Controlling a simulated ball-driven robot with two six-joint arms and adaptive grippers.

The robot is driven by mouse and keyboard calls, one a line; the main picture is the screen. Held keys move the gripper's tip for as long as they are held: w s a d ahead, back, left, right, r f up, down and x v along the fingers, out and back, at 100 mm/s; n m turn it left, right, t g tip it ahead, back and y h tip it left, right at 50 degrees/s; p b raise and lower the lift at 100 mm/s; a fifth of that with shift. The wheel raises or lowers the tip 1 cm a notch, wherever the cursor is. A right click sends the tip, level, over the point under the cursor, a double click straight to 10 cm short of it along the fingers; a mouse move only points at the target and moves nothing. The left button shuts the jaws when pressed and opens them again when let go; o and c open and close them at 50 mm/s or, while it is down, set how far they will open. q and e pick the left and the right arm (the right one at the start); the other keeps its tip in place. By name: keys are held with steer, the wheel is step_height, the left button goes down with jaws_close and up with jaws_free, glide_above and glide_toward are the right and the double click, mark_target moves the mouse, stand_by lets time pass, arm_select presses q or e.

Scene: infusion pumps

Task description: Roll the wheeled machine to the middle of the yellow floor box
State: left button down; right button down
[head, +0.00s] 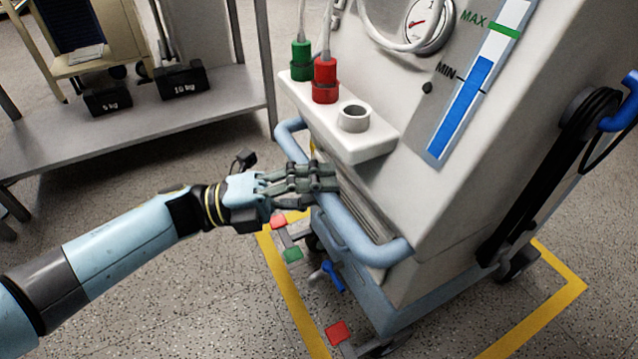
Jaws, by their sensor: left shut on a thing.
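The wheeled machine (440,190) is a large pale cabinet on castors, filling the right half of the head view. A blue push handle (365,245) runs along its near side. My left gripper (325,180) is shut on this handle, near its middle. The yellow floor box (560,300) shows as tape lines on the left and right of the machine's base. The machine's base covers much of the box, and its far edges are hidden. A near castor (385,345) is low in the picture. My right gripper is not in view.
A grey metal table (130,130) stands at the left with two black weights on its shelf. Red and green pedals (292,254) stick out at the machine's base. A shelf on the machine holds a green and a red connector (325,80). Speckled floor at lower left is clear.

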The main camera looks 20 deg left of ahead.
arm_select(q)
steer(key=shift+f, duration=0.2)
steer(key=c, duration=1.1)
jaws_free()
steer(key=shift+r, duration=0.1)
steer(key=shift+a, duration=0.1)
steer(key=v, duration=1.2)
steer(key=shift+s, duration=0.1)
